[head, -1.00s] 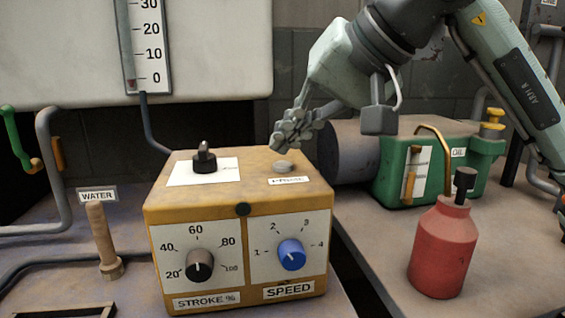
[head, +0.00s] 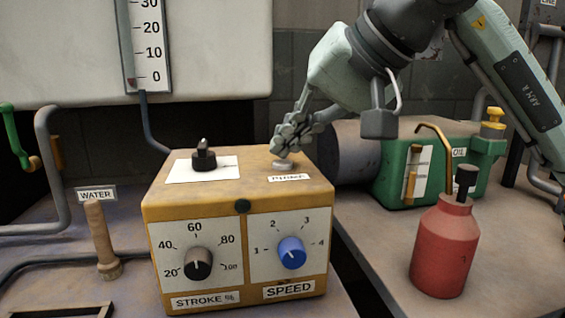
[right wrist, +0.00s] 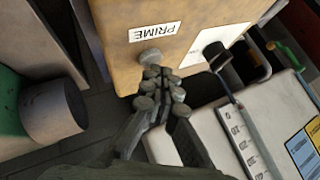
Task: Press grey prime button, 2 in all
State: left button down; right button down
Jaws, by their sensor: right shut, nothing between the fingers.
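The grey prime button (head: 284,165) is a low round cap on top of the yellow control box (head: 160,215), behind the PRIME label (head: 289,178). My right gripper (head: 281,153) is shut and empty, with its fingertips at the button from above, seemingly touching it. The head view does not show clearly how far the button is pushed in. In the right wrist view the button (right wrist: 150,57) shows just beyond the closed fingertips (right wrist: 154,80). My left gripper is not in view.
The box also has a black switch (head: 204,155), a stroke knob (head: 198,264), a blue speed knob (head: 291,253) and a small dark-green round lamp (head: 242,206). A red oil can (head: 443,245) and a green pump (head: 395,170) stand to the right. A WATER lever (head: 101,240) stands left.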

aim_at(288, 163)
jog(key=shift+f+b, duration=0.5)
dwell(0.4)
dwell(0.3)
jog(key=shift+r+p, duration=0.55)
jog(key=shift+r, duration=0.35)
jog(key=shift+r+p, duration=1.75)
jog(key=shift+r, duration=0.8)
